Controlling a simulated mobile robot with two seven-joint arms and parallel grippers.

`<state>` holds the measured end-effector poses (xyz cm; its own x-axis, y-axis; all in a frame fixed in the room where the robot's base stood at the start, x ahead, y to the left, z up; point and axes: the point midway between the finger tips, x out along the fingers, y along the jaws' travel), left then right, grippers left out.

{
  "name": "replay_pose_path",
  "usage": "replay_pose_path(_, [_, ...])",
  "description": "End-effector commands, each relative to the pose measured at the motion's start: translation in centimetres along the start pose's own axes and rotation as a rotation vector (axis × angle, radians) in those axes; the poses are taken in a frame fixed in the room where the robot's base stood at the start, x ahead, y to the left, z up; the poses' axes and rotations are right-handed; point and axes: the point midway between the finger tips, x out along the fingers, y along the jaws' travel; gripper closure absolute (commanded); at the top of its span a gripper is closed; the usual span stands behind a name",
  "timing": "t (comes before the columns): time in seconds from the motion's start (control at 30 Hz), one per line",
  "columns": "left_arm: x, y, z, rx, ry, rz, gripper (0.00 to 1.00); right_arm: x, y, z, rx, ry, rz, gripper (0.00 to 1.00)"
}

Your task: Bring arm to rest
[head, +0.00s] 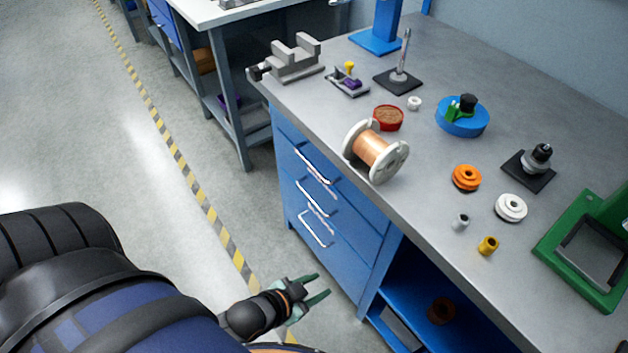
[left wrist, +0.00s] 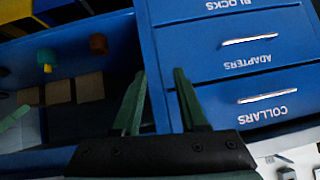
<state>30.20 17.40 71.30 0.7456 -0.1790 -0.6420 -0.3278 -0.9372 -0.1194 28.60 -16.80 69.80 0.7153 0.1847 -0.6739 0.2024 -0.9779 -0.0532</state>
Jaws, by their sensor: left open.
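My left gripper (head: 314,292) is low in the head view, in front of the blue drawers (head: 325,205) and below the level of the bench top. Its two green fingers are apart with nothing between them. In the left wrist view the open fingers (left wrist: 155,100) point toward the bench's blue front, between an open shelf bay on the left and drawers lettered COLLARS and ADAPTERS on the right. My right gripper does not show in either view.
The grey bench top (head: 430,180) holds a copper wire spool (head: 375,153), a vise (head: 292,62), an orange pulley (head: 466,178), a white pulley (head: 511,208) and a green frame (head: 585,250). A yellow-black floor stripe (head: 190,180) runs along the open floor on the left.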

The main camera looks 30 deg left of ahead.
Motion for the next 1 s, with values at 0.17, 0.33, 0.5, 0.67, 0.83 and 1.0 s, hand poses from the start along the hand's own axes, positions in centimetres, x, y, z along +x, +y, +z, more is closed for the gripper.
replay_pose_path(0.17, [-0.1, 1.2, 1.9, -0.211, -0.042, 0.014, 0.58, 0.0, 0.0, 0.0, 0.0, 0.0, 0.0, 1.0])
replay_pose_path(0.33, [-0.1, 1.3, 2.0, -0.223, -0.044, 0.015, 0.58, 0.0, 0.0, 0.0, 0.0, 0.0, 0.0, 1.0])
replay_pose_path(0.5, [-0.4, 1.2, 1.6, -0.22, -0.043, 0.014, 0.58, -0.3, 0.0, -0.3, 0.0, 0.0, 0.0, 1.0])
replay_pose_path(0.67, [-1.8, 0.9, 0.0, -0.219, -0.042, 0.014, 0.58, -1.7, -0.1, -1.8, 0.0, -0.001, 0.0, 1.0])
replay_pose_path(0.83, [-1.8, 0.9, 0.0, -0.219, -0.042, 0.014, 0.58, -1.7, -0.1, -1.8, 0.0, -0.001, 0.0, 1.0])
replay_pose_path(1.0, [-1.8, 0.9, 0.0, -0.219, -0.042, 0.014, 0.58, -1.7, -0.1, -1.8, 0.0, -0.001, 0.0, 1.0])
